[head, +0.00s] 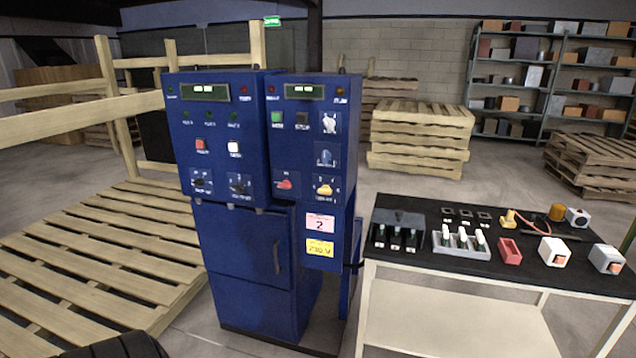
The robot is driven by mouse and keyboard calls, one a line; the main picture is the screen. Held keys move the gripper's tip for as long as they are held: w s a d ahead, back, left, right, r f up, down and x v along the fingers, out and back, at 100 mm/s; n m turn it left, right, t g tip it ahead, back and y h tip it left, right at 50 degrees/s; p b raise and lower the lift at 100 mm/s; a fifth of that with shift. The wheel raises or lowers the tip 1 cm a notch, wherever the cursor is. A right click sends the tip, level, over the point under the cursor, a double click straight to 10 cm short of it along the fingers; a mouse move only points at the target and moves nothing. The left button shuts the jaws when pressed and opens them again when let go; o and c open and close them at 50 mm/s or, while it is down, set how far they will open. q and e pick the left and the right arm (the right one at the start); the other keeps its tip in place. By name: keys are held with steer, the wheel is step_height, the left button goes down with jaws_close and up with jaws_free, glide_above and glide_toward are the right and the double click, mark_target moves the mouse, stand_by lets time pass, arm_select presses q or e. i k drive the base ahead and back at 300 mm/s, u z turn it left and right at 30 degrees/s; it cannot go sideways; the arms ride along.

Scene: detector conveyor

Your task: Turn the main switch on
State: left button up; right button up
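A blue control cabinet (245,250) stands upright in the middle of the head view, with two panels side by side. The right panel carries a red rotary switch (285,184), a yellow-handled rotary switch (324,188), a blue knob (325,158) and a grey-white switch (329,123). The left panel carries two black rotary switches, at left (201,182) and right (239,185). The labels are too small to read, so I cannot tell which is the main switch or its position. Neither gripper is in view.
Wooden pallets (90,255) and a timber frame lie left. Stacked pallets (415,140) and shelves (545,85) stand behind. Open floor lies between.

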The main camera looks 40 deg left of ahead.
mark_target(285, 184)
steer(key=u, duration=0.25)
steer(key=i, duration=0.8)
steer(key=u, duration=0.95)
steer(key=i, duration=0.4)
steer(key=u, duration=0.45)
